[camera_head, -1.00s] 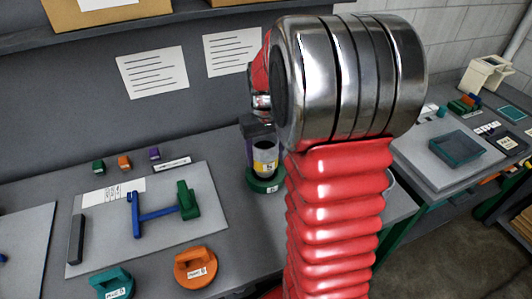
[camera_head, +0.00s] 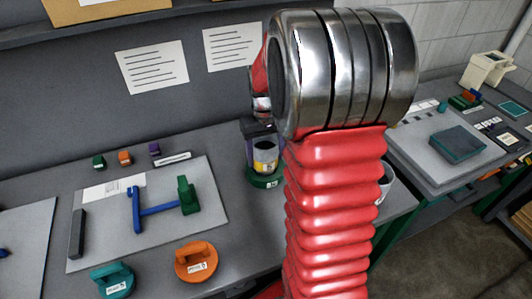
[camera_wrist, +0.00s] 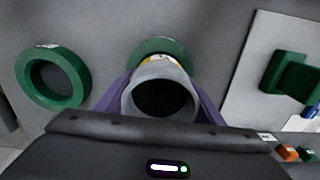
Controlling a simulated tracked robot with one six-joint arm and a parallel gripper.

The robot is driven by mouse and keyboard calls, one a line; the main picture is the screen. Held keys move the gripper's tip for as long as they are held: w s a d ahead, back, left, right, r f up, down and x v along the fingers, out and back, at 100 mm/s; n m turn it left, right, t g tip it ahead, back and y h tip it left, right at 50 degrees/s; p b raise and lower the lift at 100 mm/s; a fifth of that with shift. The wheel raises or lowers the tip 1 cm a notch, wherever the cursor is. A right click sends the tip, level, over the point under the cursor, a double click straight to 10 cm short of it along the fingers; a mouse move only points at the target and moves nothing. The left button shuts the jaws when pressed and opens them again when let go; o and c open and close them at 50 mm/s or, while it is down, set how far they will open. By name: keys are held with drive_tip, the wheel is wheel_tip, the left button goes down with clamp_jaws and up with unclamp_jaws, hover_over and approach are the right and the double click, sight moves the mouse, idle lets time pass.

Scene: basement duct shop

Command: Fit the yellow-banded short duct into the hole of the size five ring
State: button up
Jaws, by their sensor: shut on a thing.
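The short duct (camera_head: 265,157) is a grey open tube with a yellow band, roughly upright at the back of the bench. My gripper (camera_wrist: 160,100) is shut on it, with purple fingers on either side of its grey rim in the wrist view. A green ring (camera_head: 265,181) with a small white label lies right below the duct. It shows behind the duct in the wrist view (camera_wrist: 150,46). The duct hides the ring's hole, and I cannot tell how deep the duct's lower end is in it. The label is too small to read.
Another green ring (camera_wrist: 52,77) lies flat and empty at the left in the wrist view. A grey board (camera_head: 165,235) with blue and green parts lies left of the duct. Orange (camera_head: 196,262) and teal (camera_head: 112,281) handled pieces lie nearer.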

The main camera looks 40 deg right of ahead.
drive_tip(key=shift+f, duration=0.55)
drive_tip(key=o, duration=1.3)
drive_tip(key=shift+r, duration=0.1)
wheel_tip(320, 180, up, 14)
drive_tip(key=shift+f, duration=0.2)
idle(0.6)
